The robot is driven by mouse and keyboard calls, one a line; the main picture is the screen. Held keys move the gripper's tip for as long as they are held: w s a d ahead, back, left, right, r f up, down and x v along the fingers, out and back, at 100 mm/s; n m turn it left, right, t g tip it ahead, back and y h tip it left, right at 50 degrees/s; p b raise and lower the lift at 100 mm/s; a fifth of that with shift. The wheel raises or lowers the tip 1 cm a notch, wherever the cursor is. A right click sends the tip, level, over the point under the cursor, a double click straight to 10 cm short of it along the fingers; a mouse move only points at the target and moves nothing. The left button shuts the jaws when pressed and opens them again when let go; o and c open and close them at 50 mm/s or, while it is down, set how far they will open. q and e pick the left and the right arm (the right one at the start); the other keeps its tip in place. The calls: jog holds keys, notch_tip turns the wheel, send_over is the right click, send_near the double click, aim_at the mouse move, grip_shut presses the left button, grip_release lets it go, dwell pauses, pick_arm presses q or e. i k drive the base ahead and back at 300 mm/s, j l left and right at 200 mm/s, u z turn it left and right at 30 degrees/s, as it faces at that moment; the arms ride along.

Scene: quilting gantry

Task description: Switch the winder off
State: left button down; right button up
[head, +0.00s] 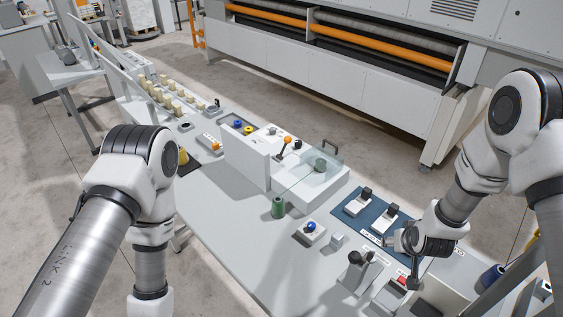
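A small pale box with a red switch (401,281) stands at the right front of the table, below my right gripper. A white machine (310,185) with an orange-knobbed lever (287,140), a clear cover and a dark green spool (320,165) stands mid-table. I cannot tell for sure which of these is the winder, nor read the switch position. My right gripper (411,268) points down close to the red switch; contact and finger opening are unclear because the wrist partly hides them. My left arm leaves the picture at the bottom, and its gripper is out of view.
A blue mat (340,217) with two dark-topped devices lies behind the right wrist. A box with a blue button (310,228), a green spool (278,207) and a dark-handled unit (356,270) stand nearby. The table's left front (225,220) is clear.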

aim_at(298, 143)
jog(key=i+j+z, duration=0.3)
jog(key=j+z, duration=0.35)
jog(key=i+j+z, duration=0.15)
jog(key=j+z, duration=0.15)
jog(key=j, duration=0.25)
jog(key=j+z, duration=0.35)
jog(key=i+j, duration=0.05)
jog(key=j, duration=0.05)
